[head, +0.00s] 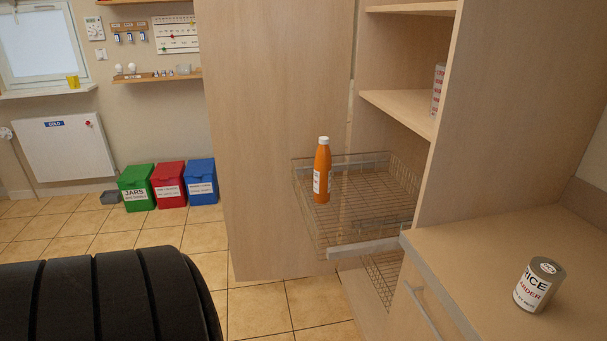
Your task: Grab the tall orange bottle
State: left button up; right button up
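The tall orange bottle (322,172) has a white cap and a white label. It stands upright in a pulled-out wire basket (313,232) of the tall wooden cabinet, near the basket's left side. Nothing is touching the bottle from outside the basket. Neither of my grippers shows in the head view. A black ribbed part, which looks like part of my own body, fills the lower left corner.
A counter (470,262) with a rice can (538,285) stands at the right. A cabinet panel (280,120) rises behind the basket's left. Another wire basket (384,275) sits below. Green (136,188), red (168,186) and blue (201,182) bins stand by the wall. Tiled floor lies open at left.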

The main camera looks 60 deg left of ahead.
aim_at(321, 177)
jog(key=i+j+u, duration=0.1)
jog(key=u, duration=1.4)
